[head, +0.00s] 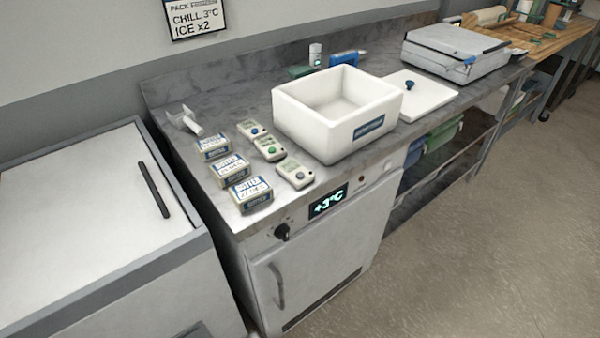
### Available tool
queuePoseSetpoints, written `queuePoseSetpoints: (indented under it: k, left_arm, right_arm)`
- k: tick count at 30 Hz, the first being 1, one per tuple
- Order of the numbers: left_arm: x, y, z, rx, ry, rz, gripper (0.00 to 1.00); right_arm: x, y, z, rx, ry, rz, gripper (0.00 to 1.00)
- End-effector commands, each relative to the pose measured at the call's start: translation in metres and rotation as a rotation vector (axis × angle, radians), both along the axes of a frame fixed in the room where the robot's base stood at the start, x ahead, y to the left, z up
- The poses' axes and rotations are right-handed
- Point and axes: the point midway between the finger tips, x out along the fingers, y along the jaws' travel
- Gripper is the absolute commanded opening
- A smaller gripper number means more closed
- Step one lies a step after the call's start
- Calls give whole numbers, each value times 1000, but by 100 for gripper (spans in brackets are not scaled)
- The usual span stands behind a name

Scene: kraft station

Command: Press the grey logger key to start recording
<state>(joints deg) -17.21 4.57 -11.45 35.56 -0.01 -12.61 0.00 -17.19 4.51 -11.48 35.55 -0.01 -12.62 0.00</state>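Three small pale handheld loggers lie on the grey counter beside the white box. The back logger (249,127) has a bluish round key. The middle logger (266,145) has a green round key. The front logger (289,167) has a round blue-grey key (300,176) and a small screen. I cannot make out for certain which key is the grey one, and the screens are too small to read. Neither of my grippers is in view.
Several butter packs (250,195) stand left of the loggers. An open white box (325,138) stands right, its lid (428,97) beyond. A white tool (186,122) lies at the back left. Below is a fridge (320,265) showing +3°C; a chest freezer (80,230) stands left.

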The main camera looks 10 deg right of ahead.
Motion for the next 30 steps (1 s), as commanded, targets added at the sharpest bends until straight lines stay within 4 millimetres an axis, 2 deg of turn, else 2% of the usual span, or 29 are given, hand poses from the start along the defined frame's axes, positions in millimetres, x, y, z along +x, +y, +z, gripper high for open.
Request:
queuePoseSetpoints:
  k: [1, 6, 9, 30]
  left_arm:
    - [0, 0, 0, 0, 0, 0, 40]
    - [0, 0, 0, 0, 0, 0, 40]
    - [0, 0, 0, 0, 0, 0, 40]
    - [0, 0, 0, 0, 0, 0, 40]
  right_arm:
    - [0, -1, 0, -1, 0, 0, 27]
    - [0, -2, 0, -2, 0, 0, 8]
    - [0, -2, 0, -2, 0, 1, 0]
    - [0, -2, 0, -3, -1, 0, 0]
